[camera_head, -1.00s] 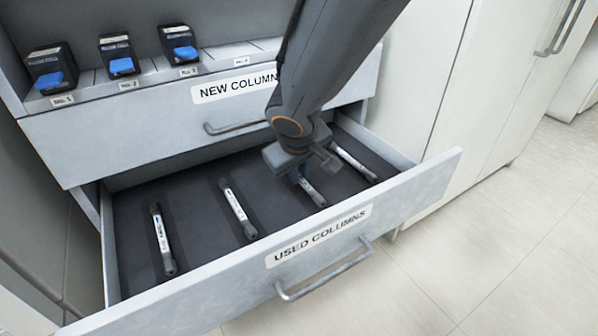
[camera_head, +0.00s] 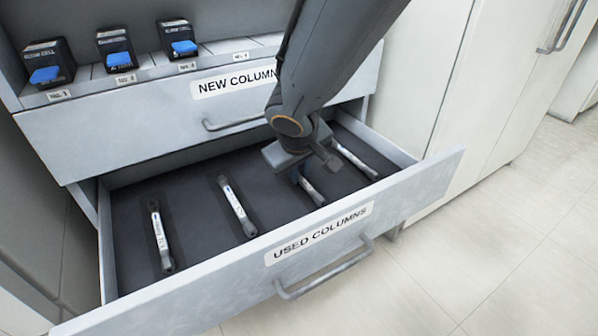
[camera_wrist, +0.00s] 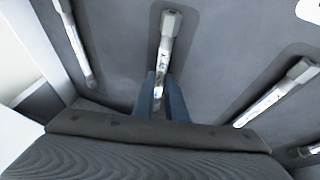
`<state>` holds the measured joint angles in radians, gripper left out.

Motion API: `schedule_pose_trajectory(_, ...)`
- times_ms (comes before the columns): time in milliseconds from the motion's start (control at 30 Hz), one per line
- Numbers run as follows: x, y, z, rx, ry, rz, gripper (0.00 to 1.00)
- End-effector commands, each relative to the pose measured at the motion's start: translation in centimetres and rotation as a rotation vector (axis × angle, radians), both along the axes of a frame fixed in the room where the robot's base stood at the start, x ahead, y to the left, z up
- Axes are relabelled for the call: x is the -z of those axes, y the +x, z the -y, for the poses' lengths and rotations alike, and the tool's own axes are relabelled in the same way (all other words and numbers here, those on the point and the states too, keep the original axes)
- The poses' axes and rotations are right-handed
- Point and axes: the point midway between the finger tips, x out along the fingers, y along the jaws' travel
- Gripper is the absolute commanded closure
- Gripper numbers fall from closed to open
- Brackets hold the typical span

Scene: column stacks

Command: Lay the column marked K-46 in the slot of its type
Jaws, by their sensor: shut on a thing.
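My gripper (camera_head: 298,178) reaches down into the open drawer marked USED COLUMNS (camera_head: 320,232). In the wrist view its blue fingers (camera_wrist: 161,98) are shut on a slim white column (camera_wrist: 163,55) with a grey end cap. That column also shows in the head view (camera_head: 313,192), lying in the drawer third from the left, its far part hidden by my gripper. Other columns lie apart: one at far left (camera_head: 161,238), one left of the held one (camera_head: 237,207), one at right (camera_head: 355,160). Their markings are too small to read, so I cannot tell which is K-46.
Above is a drawer front labelled NEW COLUMNS (camera_head: 160,115), with a handle. On the ledge over it stand three dark boxes with blue fronts (camera_head: 121,64), with small labels below. The used drawer's front wall and handle (camera_head: 325,277) jut out. Floor at right is clear.

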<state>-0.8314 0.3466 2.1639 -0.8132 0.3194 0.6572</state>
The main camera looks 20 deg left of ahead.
Motion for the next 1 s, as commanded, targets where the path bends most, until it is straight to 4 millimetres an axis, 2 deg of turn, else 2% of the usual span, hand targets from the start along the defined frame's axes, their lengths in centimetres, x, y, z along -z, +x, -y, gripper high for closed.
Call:
schedule_pose_trajectory(133,0.2,0.0,0.0,0.000,0.001,0.001,1.00)
schedule_pose_trajectory(167,0.1,0.0,0.0,0.000,0.001,0.001,0.83)
schedule_pose_trajectory(267,0.1,0.0,0.0,0.000,0.000,0.000,0.67)
schedule_pose_trajectory(767,0.1,-0.4,-0.1,-0.003,-0.001,-0.003,0.67)
schedule_pose_trajectory(1000,-2.2,-1.1,0.3,-0.001,0.001,0.000,0.67)
